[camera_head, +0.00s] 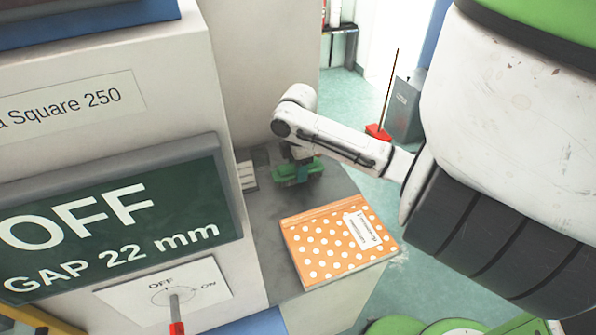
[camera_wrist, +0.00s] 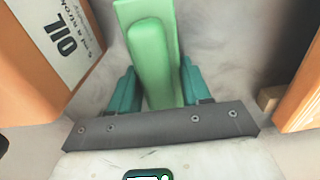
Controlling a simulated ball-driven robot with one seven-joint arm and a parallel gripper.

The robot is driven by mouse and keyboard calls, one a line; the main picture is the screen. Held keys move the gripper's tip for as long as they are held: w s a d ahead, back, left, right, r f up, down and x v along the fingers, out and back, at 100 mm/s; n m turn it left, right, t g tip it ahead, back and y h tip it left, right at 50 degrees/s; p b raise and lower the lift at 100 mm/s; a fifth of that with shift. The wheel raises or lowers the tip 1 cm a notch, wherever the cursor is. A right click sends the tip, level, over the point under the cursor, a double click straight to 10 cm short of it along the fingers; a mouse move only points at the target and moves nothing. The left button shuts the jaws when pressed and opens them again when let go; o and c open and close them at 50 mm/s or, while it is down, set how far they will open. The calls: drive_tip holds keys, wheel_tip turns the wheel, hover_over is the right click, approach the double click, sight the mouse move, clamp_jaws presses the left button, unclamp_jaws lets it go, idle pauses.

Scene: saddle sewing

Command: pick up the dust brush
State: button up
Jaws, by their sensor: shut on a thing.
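The dust brush appears as a long light-green piece (camera_wrist: 152,60) in the wrist view, running away from my gripper (camera_wrist: 160,85) between its two teal fingers. The fingers are shut on it, one on each side. In the head view my gripper (camera_head: 301,172) is low over the grey worktop, with the green brush (camera_head: 284,188) showing around its fingers. I cannot tell whether the brush touches the worktop. Any bristles are hidden.
An orange polka-dot packet (camera_head: 335,240) lies on the worktop (camera_head: 262,225) in front of my gripper. A machine screen (camera_head: 110,225) reading "OFF GAP 22 mm" stands at left. The wrist view shows an orange box (camera_wrist: 25,85) with an "OIL" label and another orange object (camera_wrist: 302,95) at right.

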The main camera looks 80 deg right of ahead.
drive_tip(key=shift+r, duration=0.6)
drive_tip(key=s+a+r, duration=0.3)
drive_tip(key=a+r, duration=0.8)
drive_tip(key=a, duration=0.2)
drive_tip(key=shift+a+r+p, duration=0.35)
drive_tip(key=shift+p, duration=0.1)
drive_tip(key=o, duration=0.6)
drive_tip(key=c, duration=0.4)
